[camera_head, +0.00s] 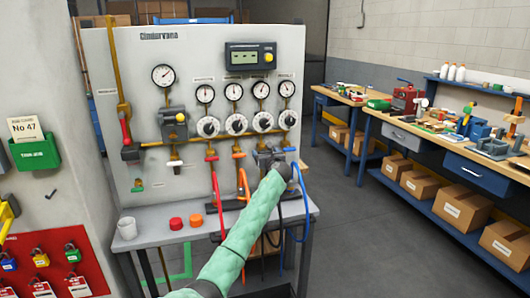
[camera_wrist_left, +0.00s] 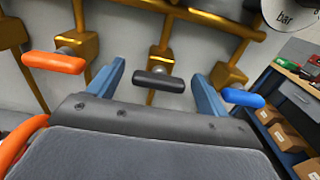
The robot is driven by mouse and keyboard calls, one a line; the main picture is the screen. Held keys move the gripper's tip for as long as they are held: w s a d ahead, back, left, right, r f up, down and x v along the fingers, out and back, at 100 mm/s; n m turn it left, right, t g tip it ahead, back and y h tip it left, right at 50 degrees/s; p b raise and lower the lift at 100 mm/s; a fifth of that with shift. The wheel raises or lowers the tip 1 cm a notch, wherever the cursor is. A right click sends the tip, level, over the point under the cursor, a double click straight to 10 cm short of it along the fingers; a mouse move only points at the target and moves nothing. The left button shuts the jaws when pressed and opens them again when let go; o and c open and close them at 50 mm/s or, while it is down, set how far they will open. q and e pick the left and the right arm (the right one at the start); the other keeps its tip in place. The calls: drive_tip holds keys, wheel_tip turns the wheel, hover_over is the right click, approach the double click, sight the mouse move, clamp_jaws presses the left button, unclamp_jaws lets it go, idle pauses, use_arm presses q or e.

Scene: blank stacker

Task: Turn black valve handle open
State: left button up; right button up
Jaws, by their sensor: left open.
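The black valve handle (camera_wrist_left: 153,78) is a short bar on a brass pipe fitting. It lies crosswise between the two blue fingers of my left gripper (camera_wrist_left: 157,70) in the left wrist view. The fingers are open, one on each side, with visible gaps to the handle. In the head view my left gripper (camera_head: 272,158) is at the panel's lower right, and it hides the black handle there. My right gripper is not in view.
An orange handle (camera_wrist_left: 54,62) sits left of the black one and a blue handle (camera_wrist_left: 243,97) right, close to the fingers. Gauges and white dials (camera_head: 236,124) are above. Hoses hang below.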

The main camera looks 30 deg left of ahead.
use_arm(q)
drive_tip(key=shift+w+a, duration=0.3)
drive_tip(key=shift+c, duration=0.2)
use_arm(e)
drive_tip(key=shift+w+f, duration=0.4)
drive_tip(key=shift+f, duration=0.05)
use_arm(q)
drive_tip(key=c, duration=0.7)
drive_tip(key=shift+c, duration=1.3)
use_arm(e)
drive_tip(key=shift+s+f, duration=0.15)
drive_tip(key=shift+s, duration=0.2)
